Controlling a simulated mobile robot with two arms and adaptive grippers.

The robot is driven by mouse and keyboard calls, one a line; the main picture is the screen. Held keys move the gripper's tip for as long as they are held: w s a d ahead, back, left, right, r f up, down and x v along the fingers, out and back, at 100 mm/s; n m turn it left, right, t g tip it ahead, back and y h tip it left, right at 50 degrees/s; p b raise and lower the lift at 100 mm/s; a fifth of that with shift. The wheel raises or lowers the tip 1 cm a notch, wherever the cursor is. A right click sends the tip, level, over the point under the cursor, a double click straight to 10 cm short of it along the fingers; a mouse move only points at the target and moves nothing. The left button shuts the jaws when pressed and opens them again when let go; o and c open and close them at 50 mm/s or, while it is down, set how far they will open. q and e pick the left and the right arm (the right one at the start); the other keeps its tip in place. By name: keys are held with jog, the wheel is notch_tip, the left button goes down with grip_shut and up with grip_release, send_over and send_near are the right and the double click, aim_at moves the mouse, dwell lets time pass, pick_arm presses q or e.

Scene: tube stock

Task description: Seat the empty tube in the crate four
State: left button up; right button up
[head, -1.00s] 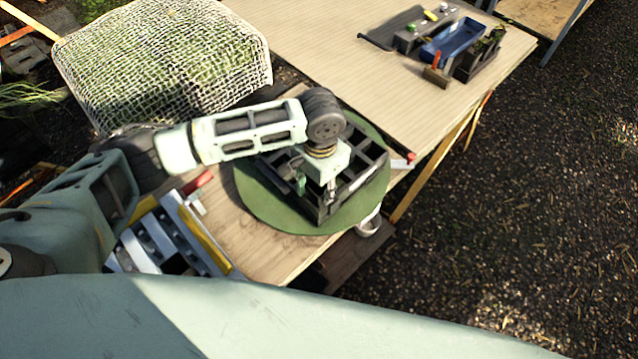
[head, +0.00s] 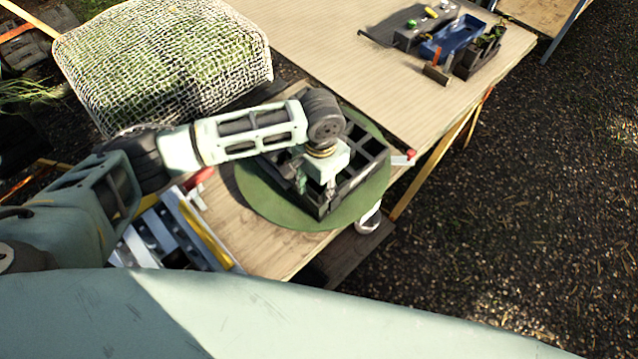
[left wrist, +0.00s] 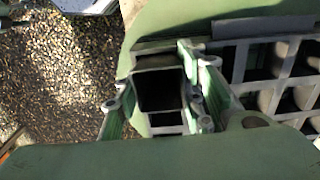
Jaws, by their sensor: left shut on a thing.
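My left gripper (head: 316,188) hangs over the near side of the black crate (head: 345,197) in the head view. In the left wrist view, its fingers (left wrist: 160,98) are shut on a dark square tube (left wrist: 158,75). The tube's open top faces the camera and its inside looks empty and dark. The crate's grid of square cells (left wrist: 236,60) shows to the right of the tube there. The tube's lower end is hidden, so I cannot tell whether it is inside a cell or above one. The right gripper is not in view.
The crate stands on a round green disc (head: 270,212) on the wooden table. A white cup (head: 368,219) is by the disc's near right edge. A mesh-covered planter (head: 160,60) stands behind my arm. A blue tray (head: 452,36) and a dark box lie at the far right.

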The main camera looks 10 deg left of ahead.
pick_arm(q)
jog(key=shift+s+f, duration=0.45)
jog(key=shift+f, duration=0.15)
jog(key=o, duration=0.6)
jog(key=shift+o, duration=1.3)
jog(key=shift+w+f, duration=0.15)
jog(key=shift+w, duration=0.15)
jog(key=shift+r, duration=0.3)
notch_tip(320, 180, up, 12)
jog(key=shift+w, duration=0.2)
jog(key=shift+s+d+f, duration=0.1)
